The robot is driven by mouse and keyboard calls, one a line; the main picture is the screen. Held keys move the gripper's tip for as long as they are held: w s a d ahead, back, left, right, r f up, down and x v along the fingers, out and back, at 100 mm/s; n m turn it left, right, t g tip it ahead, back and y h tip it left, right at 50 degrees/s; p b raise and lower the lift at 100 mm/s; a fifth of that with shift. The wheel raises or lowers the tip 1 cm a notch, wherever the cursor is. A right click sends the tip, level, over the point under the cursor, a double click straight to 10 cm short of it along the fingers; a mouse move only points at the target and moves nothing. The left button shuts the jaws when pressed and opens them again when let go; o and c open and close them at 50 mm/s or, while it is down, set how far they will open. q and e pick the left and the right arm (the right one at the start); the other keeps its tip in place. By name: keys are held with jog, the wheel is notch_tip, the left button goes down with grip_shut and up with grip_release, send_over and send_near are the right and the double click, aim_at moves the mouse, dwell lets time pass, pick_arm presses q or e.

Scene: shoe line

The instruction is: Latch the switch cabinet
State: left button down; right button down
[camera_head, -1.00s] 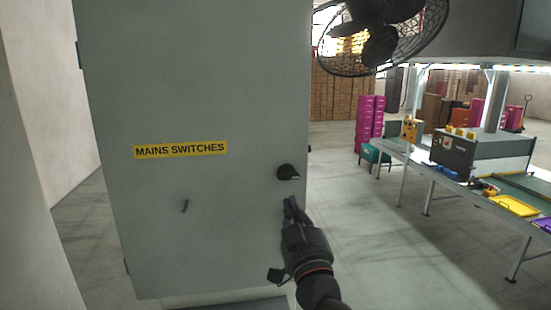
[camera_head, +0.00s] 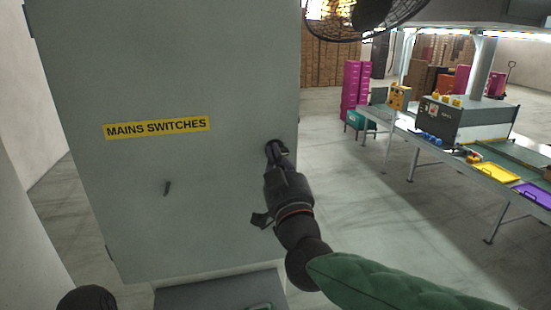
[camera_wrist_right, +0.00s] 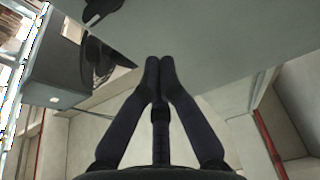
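The switch cabinet (camera_head: 215,70) is a tall grey box with a yellow "MAINS SWITCHES" label (camera_head: 156,128) on its front. A black knob (camera_head: 270,143) sits near the right edge of the front, mostly covered by my right gripper in the head view. My right gripper (camera_head: 274,152) has its fingertips in front of the knob. In the right wrist view its fingers (camera_wrist_right: 160,66) meet with nothing visible between them. The dark knob (camera_wrist_right: 101,9) shows there to the upper left, apart from the fingertips. Whether the door sits flush cannot be told.
A caged fan (camera_head: 368,14) hangs at the upper right. A workbench with trays (camera_head: 497,172) stands to the right, and pink crates (camera_head: 355,88) behind. The floor between is clear.

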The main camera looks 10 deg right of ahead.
jog(key=p+x, duration=0.1)
jog(key=x, duration=0.6)
jog(key=shift+w+r+p, duration=0.15)
jog(key=shift+w+p, duration=0.1)
jog(key=shift+p, duration=0.1)
notch_tip(320, 180, down, 3)
jog(key=shift+s+r, duration=0.1)
jog(key=shift+s, duration=0.05)
jog(key=shift+f, duration=0.75)
